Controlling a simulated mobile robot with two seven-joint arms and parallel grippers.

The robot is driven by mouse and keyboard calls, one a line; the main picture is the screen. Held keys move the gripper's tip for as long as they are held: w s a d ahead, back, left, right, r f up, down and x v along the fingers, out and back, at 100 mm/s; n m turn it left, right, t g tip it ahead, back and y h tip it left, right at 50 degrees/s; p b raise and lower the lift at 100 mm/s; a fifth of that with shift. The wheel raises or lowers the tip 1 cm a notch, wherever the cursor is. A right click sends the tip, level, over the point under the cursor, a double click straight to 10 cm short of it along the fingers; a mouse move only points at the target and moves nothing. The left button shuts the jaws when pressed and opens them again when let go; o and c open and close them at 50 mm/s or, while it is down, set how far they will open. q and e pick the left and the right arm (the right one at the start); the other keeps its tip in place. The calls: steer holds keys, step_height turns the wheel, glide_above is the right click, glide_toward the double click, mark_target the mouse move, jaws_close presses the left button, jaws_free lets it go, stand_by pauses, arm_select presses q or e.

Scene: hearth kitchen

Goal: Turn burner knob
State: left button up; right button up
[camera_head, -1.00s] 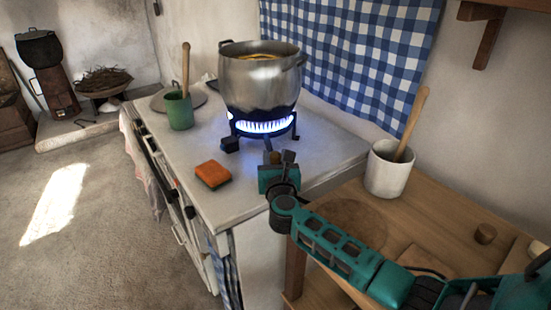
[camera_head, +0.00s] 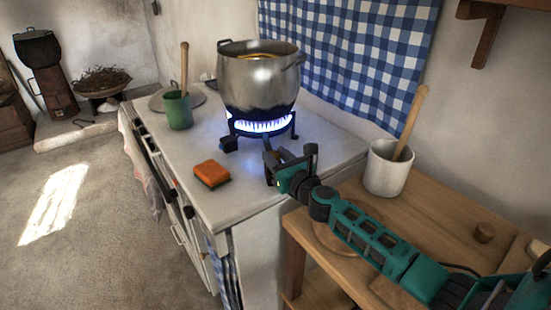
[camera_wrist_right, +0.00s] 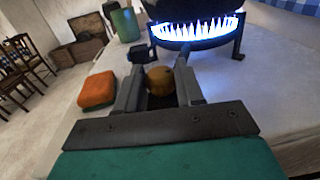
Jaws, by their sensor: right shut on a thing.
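The burner (camera_head: 262,124) stands on the white stove top with a ring of blue flame alight under a large metal pot (camera_head: 260,78). My right gripper (camera_head: 286,160) is low over the stove top, just in front of the burner. In the right wrist view, a round brass-coloured knob (camera_wrist_right: 161,80) sits between the two dark fingers (camera_wrist_right: 160,92), which are shut on it. In the head view the fingers mostly hide the knob. My left gripper is not in view.
An orange sponge (camera_head: 212,173) lies left of my right gripper. A green cup (camera_head: 178,110) stands farther back on the stove. A white crock (camera_head: 388,168) with a wooden spoon stands on the wooden table (camera_head: 440,215) at right, close to my right arm.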

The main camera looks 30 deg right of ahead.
steer(key=y, duration=0.1)
steer(key=n+y, duration=0.1)
steer(key=b, duration=0.1)
steer(key=shift+d+f+n+y, duration=0.25)
steer(key=shift+n+y, duration=0.15)
steer(key=n+g+y+b, duration=0.1)
steer(key=y+b, duration=0.1)
steer(key=n+g+y+b, duration=0.1)
steer(key=n+y+b, duration=0.1)
steer(key=n+g+y+b, duration=0.1)
steer(key=n+y, duration=0.1)
steer(key=y, duration=0.1)
steer(key=shift+w+d+g+b, duration=0.2)
steer(key=shift+d+g+b, duration=0.1)
steer(key=shift+b, duration=0.1)
steer(key=shift+n+g+y+b, duration=0.3)
steer(key=shift+y+b, duration=0.1)
steer(key=shift+b, duration=0.35)
steer(key=shift+r+n+g+y, duration=0.1)
steer(key=shift+n+g+y, duration=0.3)
steer(key=shift+y, duration=0.1)
steer(key=shift+r+n+g+y+b, duration=0.1)
steer(key=shift+n+g+y+b, duration=0.3)
steer(key=shift+g+b, duration=0.15)
steer(key=o, duration=1.1)
steer(key=shift+c, duration=0.2)
